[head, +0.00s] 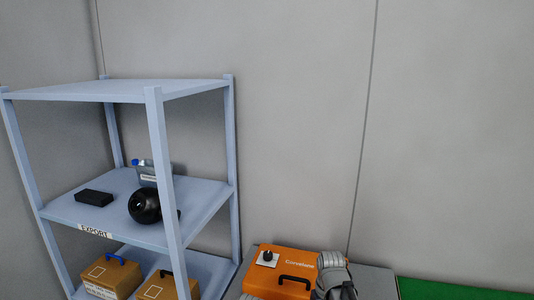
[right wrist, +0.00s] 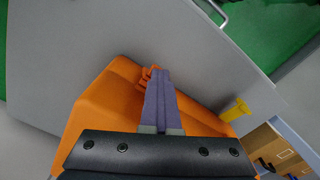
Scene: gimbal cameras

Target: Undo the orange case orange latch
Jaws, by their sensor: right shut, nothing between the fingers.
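The orange case (head: 282,262) lies on a grey table at the bottom of the head view, with a black handle and white lettering on top. In the right wrist view the case (right wrist: 100,108) fills the lower middle. My right gripper (right wrist: 160,73) is shut and empty, its purple fingers together over the case's edge. The small orange latch (right wrist: 146,77) shows just left of the fingertips; I cannot tell if they touch or whether it is fastened. My grey right arm covers the case's right end in the head view. My left gripper is not in view.
The grey table (right wrist: 60,65) is clear beside the case. A yellow piece (right wrist: 237,110) shows right of the case. A pale blue shelf (head: 195,200) stands at left, holding a black ball (head: 144,206) and brown cases (head: 113,276). A green surface (head: 450,290) lies at right.

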